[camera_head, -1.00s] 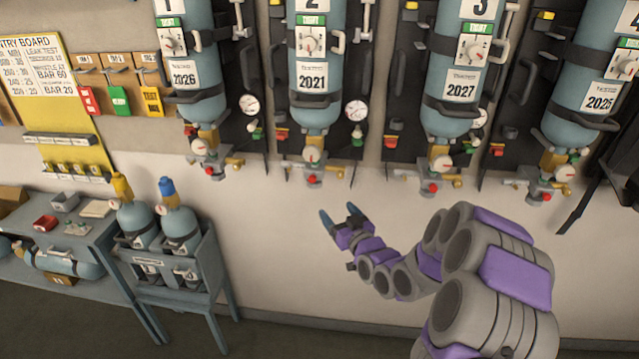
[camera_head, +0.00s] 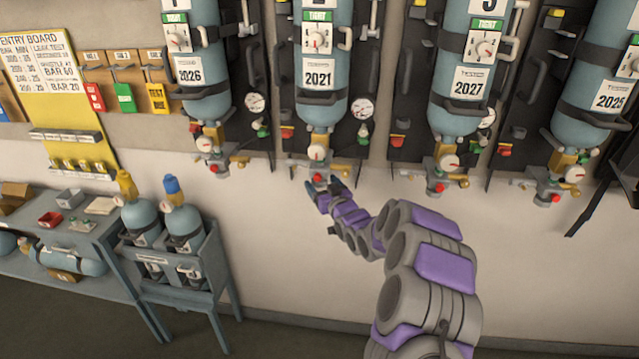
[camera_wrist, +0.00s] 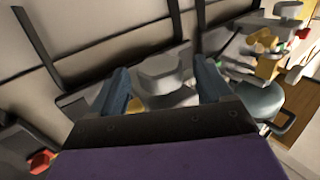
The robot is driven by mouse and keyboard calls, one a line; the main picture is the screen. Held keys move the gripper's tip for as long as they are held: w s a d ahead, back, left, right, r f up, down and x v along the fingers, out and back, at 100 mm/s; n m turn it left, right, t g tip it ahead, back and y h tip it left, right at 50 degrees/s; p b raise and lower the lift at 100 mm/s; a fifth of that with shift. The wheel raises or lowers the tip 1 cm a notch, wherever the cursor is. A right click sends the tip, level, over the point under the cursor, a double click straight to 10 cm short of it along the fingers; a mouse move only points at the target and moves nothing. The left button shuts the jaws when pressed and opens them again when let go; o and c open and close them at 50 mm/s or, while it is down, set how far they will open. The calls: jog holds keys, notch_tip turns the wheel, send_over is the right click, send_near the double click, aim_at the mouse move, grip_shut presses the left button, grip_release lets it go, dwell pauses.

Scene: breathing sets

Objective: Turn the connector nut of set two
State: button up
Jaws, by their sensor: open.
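Set two is the blue cylinder (camera_head: 320,95) with the 2021 label, strapped upright to a dark backplate on the wall. Below it are its yellow neck, a round gauge (camera_head: 316,152) and a grey fitting with a red part (camera_head: 320,180). My gripper (camera_head: 323,186) is just below and in front of this fitting, with its blue fingers apart. In the wrist view a grey rounded fitting (camera_wrist: 162,75) shows between the open fingers, with room on both sides. I cannot tell whether it is the connector nut itself; the fingers hide part of it.
Similar sets hang on either side, with the 2026 cylinder (camera_head: 203,85) left and the 2027 cylinder (camera_head: 463,90) right. A blue-grey stand (camera_head: 180,270) with cylinders and a workbench (camera_head: 90,255) are at lower left. The wall below the sets is clear.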

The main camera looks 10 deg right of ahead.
jog(key=shift+x, duration=1.1)
jog(key=shift+c, duration=0.4)
jog(key=c, duration=0.9)
